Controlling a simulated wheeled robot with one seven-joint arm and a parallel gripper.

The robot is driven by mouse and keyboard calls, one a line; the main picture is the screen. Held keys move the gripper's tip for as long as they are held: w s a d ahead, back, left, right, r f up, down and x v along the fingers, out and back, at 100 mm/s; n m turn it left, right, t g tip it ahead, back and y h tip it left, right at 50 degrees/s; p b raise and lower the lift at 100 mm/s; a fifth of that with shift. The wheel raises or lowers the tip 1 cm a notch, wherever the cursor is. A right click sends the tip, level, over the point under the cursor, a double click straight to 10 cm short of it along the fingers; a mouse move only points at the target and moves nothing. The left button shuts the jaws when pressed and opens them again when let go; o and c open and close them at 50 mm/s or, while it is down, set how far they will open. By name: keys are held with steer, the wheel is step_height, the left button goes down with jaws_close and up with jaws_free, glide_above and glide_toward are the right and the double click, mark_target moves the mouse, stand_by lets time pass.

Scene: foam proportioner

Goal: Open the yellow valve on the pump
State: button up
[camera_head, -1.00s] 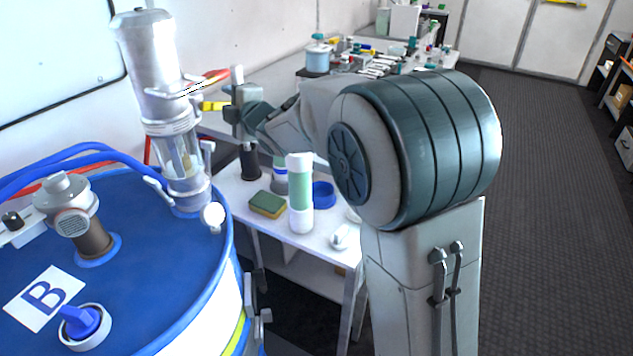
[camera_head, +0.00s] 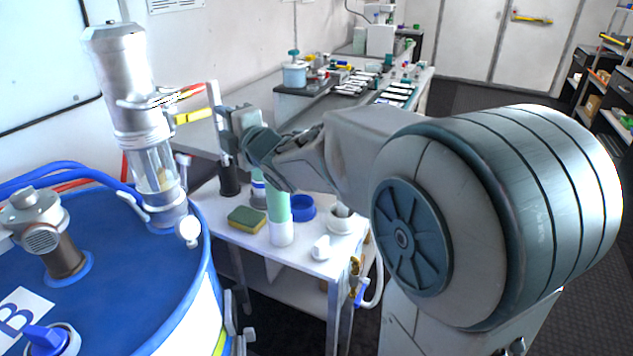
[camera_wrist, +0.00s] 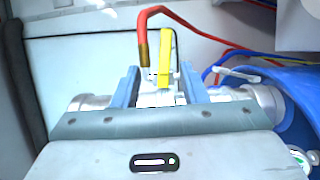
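The pump (camera_head: 133,85) is a silver cylinder with a clear lower section, standing upright on the blue drum. The yellow valve (camera_head: 192,116) is a flat handle that sticks out to the right of the pump. In the wrist view the yellow handle (camera_wrist: 164,58) stands upright beside a red hose with a brass end. My gripper (camera_head: 216,115) is just right of the valve. In the wrist view my gripper (camera_wrist: 160,78) is open, its two blue fingers apart on either side of the handle's base. Whether either finger touches the valve cannot be told.
The blue drum (camera_head: 120,255) fills the lower left, with blue and red hoses behind it. A white table (camera_head: 300,262) holds a sponge (camera_head: 247,219), a green-and-white bottle (camera_head: 280,215) and a blue ring (camera_head: 302,207). The wall is close behind the pump.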

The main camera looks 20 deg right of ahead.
steer(key=s+d+f+m+g+h+p, duration=0.1)
steer(key=s+d+m+g+h+p, duration=0.2)
steer(key=s+d+m+p, duration=0.3)
steer(key=s+d+m+g+h+p, duration=0.4)
steer(key=s+m, duration=0.8)
steer(key=s, duration=0.3)
steer(key=shift+s+d+f+g+h+p, duration=0.2)
steer(key=shift+d+f+g+h+p, duration=0.15)
steer(key=shift+d+g+p, duration=0.6)
steer(key=shift+a, duration=0.1)
